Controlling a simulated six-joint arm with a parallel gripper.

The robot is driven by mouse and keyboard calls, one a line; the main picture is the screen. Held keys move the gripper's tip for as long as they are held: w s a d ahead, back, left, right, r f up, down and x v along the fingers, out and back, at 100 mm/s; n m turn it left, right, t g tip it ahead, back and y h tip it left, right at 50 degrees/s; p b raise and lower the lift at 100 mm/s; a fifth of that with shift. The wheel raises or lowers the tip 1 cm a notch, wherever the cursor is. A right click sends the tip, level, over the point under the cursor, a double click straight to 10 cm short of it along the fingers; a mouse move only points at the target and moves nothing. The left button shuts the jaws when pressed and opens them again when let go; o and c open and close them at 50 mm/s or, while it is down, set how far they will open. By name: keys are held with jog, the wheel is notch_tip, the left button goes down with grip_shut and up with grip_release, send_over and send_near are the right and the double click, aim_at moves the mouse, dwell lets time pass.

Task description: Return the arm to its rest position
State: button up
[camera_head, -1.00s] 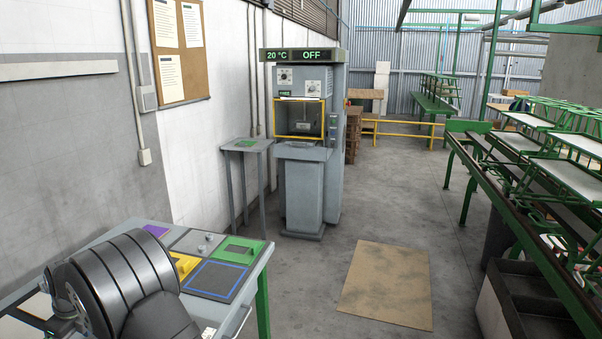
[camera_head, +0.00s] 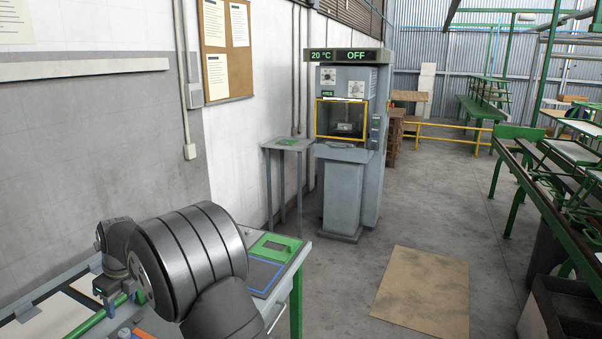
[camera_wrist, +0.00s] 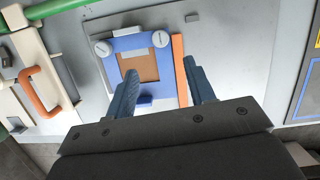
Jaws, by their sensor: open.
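My gripper (camera_wrist: 160,70) is open in the wrist view, with two blue-grey fingers spread apart and nothing between them. Below it on a light grey surface lies a blue frame (camera_wrist: 126,42) with a brown panel (camera_wrist: 140,66) in it. An orange strip (camera_wrist: 179,70) lies along the frame's right side. In the head view my dark arm (camera_head: 190,258) is bent over the workbench (camera_head: 303,250) at lower left; my fingers cannot be made out there.
A cream case with an orange handle (camera_wrist: 42,91) is at left in the wrist view. A grey machine (camera_head: 347,150) reading OFF and a small stand (camera_head: 287,143) stand beyond the bench. A brown mat (camera_head: 424,290) lies on open floor. Green racks line the right.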

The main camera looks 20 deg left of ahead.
aim_at(123, 331)
jog(key=x, duration=1.1)
jog(key=shift+f, duration=0.15)
notch_tip(123, 331, up, 4)
jog(key=shift+r, duration=0.1)
jog(key=w+d+r, duration=0.7)
jog(key=d, duration=0.2)
jog(key=w+d+f+m, duration=0.1)
jog(key=w+d, duration=0.8)
jog(key=w, duration=0.5)
jog(key=s+a+f, duration=0.1)
jog(key=a+f, duration=0.1)
jog(key=a, duration=0.1)
jog(key=s+a+f, duration=0.2)
jog(key=a, duration=0.1)
jog(key=s+a+f, duration=0.1)
jog(key=a+f, duration=0.2)
jog(key=shift+s+a, duration=0.2)
jog(key=shift+a, duration=0.2)
jog(key=shift+x, duration=1.05)
jog(key=shift+s+f, duration=0.1)
jog(key=shift+f, duration=0.5)
